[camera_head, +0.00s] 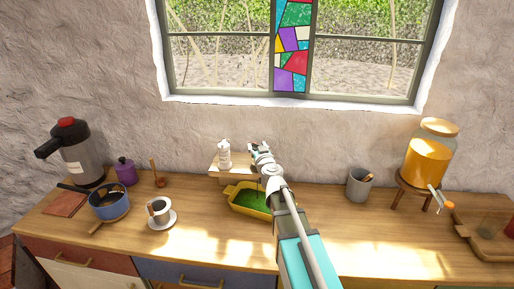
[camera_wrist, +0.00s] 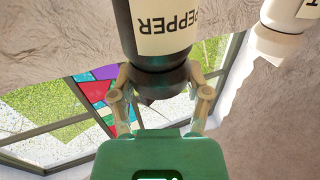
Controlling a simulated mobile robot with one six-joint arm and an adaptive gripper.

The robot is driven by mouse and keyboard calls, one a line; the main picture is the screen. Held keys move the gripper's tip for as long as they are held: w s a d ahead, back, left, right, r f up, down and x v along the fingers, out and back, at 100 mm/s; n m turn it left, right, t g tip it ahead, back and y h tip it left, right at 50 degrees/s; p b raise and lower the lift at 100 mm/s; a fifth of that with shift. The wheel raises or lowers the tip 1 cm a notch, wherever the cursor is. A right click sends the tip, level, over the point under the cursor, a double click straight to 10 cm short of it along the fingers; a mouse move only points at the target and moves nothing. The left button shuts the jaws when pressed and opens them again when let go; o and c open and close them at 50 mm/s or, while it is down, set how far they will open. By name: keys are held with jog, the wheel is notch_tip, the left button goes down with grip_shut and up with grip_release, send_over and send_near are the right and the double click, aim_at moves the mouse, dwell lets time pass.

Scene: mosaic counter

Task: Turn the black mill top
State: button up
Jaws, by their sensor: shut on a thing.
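The black pepper mill (camera_wrist: 157,12) shows in the wrist view with a cream label reading PEPPER. Its black top (camera_wrist: 160,82) lies between the two fingers of my gripper (camera_wrist: 164,94), which is shut on it. In the head view my gripper (camera_head: 259,149) is at the right end of a small wooden stand (camera_head: 230,175). The black mill is mostly hidden there by my gripper and arm, so I cannot make out its outline. A white mill (camera_head: 224,154) stands to the left on the same stand; it also shows in the wrist view (camera_wrist: 276,42).
A yellow dish with green contents (camera_head: 234,203) sits beside my arm. A grey cup (camera_head: 359,184) and a drink jar on a stand (camera_head: 430,155) are to the right. A blue pot (camera_head: 109,206) and cup with saucer (camera_head: 161,213) are left. The window wall is close behind.

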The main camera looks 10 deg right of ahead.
jog(key=m+g+h, duration=0.1)
jog(key=m+h, duration=0.2)
jog(key=h, duration=0.1)
jog(key=m+g+h, duration=0.1)
jog(key=m+h, duration=0.2)
jog(key=h, duration=0.2)
jog(key=shift+w+a, duration=0.15)
jog(key=m+g+h, duration=0.3)
jog(key=h, duration=0.2)
jog(key=shift+m, duration=0.4)
jog(key=shift+m+g+h, duration=1)
jog(key=shift+m+g, duration=0.1)
jog(key=shift+g, duration=0.5)
jog(key=shift+g, duration=0.3)
jog(key=o, duration=1.2)
jog(key=shift+f+v, duration=0.2)
jog(key=shift+v, duration=5.7)
